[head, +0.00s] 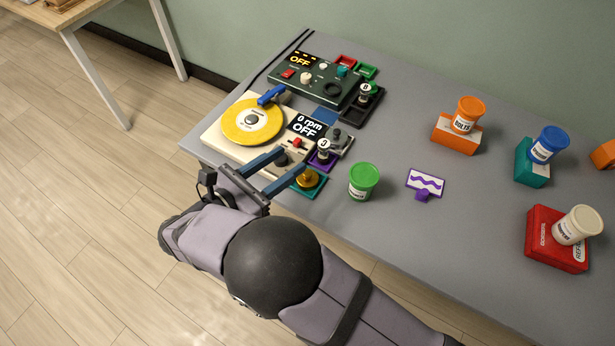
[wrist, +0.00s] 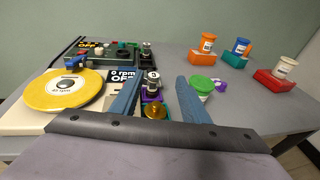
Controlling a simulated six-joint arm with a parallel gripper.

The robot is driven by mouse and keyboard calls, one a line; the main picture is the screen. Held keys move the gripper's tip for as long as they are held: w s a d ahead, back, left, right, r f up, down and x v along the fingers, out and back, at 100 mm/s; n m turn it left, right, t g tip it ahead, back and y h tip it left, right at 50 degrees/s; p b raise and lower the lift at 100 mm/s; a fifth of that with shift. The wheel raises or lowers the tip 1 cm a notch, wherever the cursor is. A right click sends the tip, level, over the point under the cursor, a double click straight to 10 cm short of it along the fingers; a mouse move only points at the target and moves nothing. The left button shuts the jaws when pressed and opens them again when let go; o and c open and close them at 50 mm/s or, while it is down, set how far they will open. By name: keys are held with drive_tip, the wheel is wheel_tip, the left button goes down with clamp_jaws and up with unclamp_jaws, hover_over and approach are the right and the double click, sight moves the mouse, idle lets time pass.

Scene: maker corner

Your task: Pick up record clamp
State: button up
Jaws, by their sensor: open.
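A round brass piece (head: 308,178), which looks like the record clamp, sits on a teal base (head: 318,189) at the near edge of the table. It also shows in the wrist view (wrist: 155,112), between and below the fingers. My gripper (head: 303,159) is open and empty, its two blue fingers spread and pointing across the table. One finger passes over the near part of the brass piece in the head view. In the wrist view the gripper (wrist: 158,78) also shows open. I cannot tell the height gap between fingers and brass piece.
The turntable with a yellow record (head: 240,127) and blue tonearm (head: 271,95) stands left of the clamp. A dark control box (head: 305,95) is behind. A green tub (head: 364,182) stands close on the right.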

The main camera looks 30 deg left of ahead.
approach(306, 174)
drive_tip(key=x, duration=0.3)
drive_tip(key=shift+w+a, duration=0.25)
drive_tip(key=shift+d+p+x, duration=0.15)
drive_tip(key=shift+p+x, duration=0.5)
drive_tip(key=shift+x, duration=0.9)
drive_tip(key=shift+d+p+x, duration=0.15)
drive_tip(key=shift+p+x, duration=0.5)
drive_tip(key=shift+x, duration=0.9)
drive_tip(key=shift+w+f, duration=0.15)
drive_tip(key=shift+w, duration=0.3)
drive_tip(key=shift+c, duration=0.4)
clamp_jaws()
